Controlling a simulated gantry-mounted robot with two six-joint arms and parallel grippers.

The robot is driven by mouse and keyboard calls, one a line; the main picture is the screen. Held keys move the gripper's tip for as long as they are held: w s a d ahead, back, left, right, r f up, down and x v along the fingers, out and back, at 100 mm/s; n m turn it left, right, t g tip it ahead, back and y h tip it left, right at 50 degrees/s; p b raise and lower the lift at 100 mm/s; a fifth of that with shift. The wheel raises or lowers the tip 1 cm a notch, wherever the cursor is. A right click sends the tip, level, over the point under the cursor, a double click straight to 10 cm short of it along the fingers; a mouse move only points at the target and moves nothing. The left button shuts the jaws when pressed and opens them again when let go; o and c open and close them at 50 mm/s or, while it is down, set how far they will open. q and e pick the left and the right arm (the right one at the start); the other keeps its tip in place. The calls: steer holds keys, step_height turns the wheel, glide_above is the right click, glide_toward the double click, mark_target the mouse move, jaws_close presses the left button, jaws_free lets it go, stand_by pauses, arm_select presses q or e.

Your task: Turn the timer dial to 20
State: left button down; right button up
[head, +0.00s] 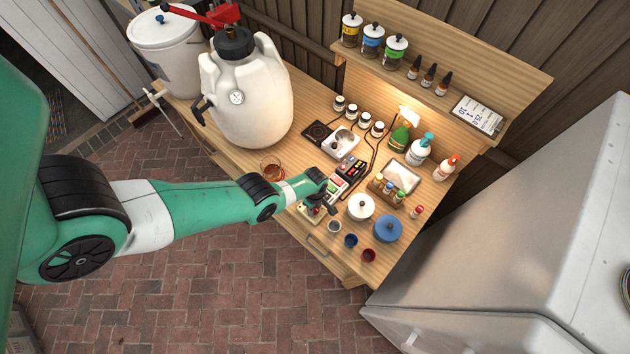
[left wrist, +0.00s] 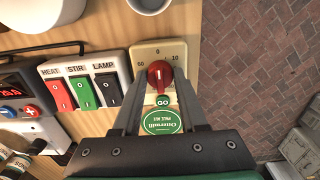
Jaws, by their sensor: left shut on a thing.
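The timer (left wrist: 174,47) is a cream plate with a red dial knob (left wrist: 158,71) and printed numbers, among them 0 and 10 at its upper edge in the left wrist view. A pale mark on the knob points roughly up toward the 0 side; its exact reading is hard to tell. My left gripper (left wrist: 159,78) has a finger on each side of the knob and is shut on it. In the head view my left gripper (head: 324,199) is at the bench's front edge, partly hiding the timer (head: 312,213). My right gripper is not in view.
A panel of HEAT, STIR and LAMP switches (left wrist: 83,92) stands beside the timer. A green GO badge (left wrist: 162,101) and a green round label (left wrist: 162,122) lie close below the knob.

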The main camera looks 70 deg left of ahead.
arm_select(q)
steer(key=shift+m, duration=0.4)
steer(key=m, duration=1.4)
steer(key=shift+m, duration=2.5)
